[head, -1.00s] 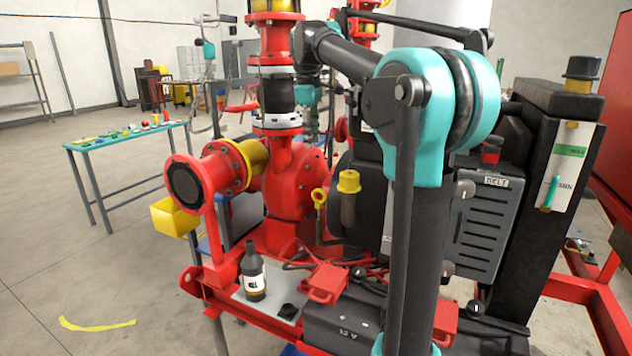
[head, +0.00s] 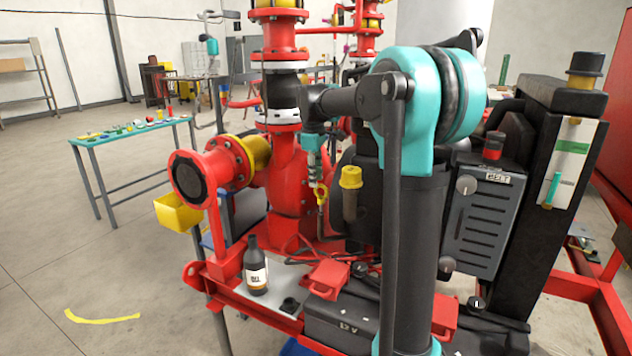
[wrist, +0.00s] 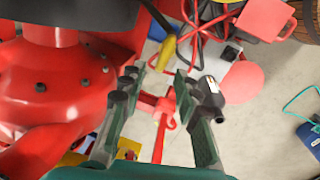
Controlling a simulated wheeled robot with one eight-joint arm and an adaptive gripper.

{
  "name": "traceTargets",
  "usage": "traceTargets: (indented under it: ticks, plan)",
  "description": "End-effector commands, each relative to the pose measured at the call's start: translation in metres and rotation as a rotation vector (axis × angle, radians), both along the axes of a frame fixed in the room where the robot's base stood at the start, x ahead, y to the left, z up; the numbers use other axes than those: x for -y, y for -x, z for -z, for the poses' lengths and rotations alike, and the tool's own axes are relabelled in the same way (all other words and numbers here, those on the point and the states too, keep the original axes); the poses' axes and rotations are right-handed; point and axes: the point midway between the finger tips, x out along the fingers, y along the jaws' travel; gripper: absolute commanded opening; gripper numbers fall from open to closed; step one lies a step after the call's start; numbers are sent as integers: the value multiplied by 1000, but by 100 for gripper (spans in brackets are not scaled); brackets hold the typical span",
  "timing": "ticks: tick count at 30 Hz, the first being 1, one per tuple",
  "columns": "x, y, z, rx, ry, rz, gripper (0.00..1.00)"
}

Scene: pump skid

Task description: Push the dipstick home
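The dipstick (head: 321,196) has a yellow ring handle and stands upright beside the red pump casing in the head view. In the wrist view a yellow piece that looks like its handle (wrist: 167,52) shows just beyond and between the fingertips. My gripper (head: 316,178) points down right above the handle in the head view. Its two dark fingers (wrist: 157,78) are spread apart in the wrist view, with nothing held between them. I cannot tell whether a fingertip touches the handle. The dipstick's lower end and its seat are hidden.
The red pump (head: 287,180) is close on the left. A yellow-capped pipe (head: 350,190) stands close on the right. A dark bottle (head: 256,270) and red boxes (head: 328,280) sit on the skid below. A teal table (head: 130,138) stands away at the left.

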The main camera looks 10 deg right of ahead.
Motion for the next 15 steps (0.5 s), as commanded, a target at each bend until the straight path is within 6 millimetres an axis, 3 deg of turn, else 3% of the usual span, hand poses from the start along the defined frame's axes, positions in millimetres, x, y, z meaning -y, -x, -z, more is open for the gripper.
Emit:
traceTargets:
  ticks: [6,15]
  plan:
    - [1,-2,17,0,0,0,32]
    - [1,-2,19,0,0,0,32]
